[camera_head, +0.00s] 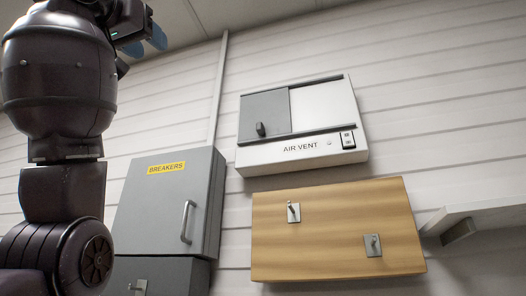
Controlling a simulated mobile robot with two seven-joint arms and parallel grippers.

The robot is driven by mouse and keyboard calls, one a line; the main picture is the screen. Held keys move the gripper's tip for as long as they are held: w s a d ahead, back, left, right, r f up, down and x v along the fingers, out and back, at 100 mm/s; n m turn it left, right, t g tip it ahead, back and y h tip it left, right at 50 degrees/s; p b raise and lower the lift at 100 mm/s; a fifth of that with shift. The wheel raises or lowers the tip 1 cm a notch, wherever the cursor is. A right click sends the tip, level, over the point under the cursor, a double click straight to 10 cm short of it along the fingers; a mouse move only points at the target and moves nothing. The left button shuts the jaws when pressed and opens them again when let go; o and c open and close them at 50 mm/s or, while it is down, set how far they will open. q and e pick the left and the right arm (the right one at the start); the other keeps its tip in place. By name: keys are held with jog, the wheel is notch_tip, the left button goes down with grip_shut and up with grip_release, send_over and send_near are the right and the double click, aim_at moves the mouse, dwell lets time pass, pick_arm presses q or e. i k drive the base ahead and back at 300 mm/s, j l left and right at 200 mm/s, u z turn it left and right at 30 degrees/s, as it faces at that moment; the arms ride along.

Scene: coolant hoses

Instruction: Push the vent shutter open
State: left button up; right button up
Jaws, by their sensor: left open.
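The air vent (300,152) is a white box on the wall, labelled AIR VENT. Its shutter (264,110) is a grey panel between an upper and a lower dark rail, at the left half of the box. A small dark knob (261,130) sticks out low on the shutter. The right half between the rails shows a plain light surface. My left gripper (145,42) is at the top left, with blue fingertips, open and empty. It is up and left of the vent in the picture, apart from it. My right gripper is not in view.
A grey breakers cabinet (150,210) with a handle stands below and left of the vent. A wooden board (330,245) with two hooks is under the vent. A white shelf (485,212) is at the right edge. The wall right of the vent is clear.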

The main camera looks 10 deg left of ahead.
aim_at(267, 113)
jog(key=i+l, duration=0.6)
jog(key=i, duration=0.2)
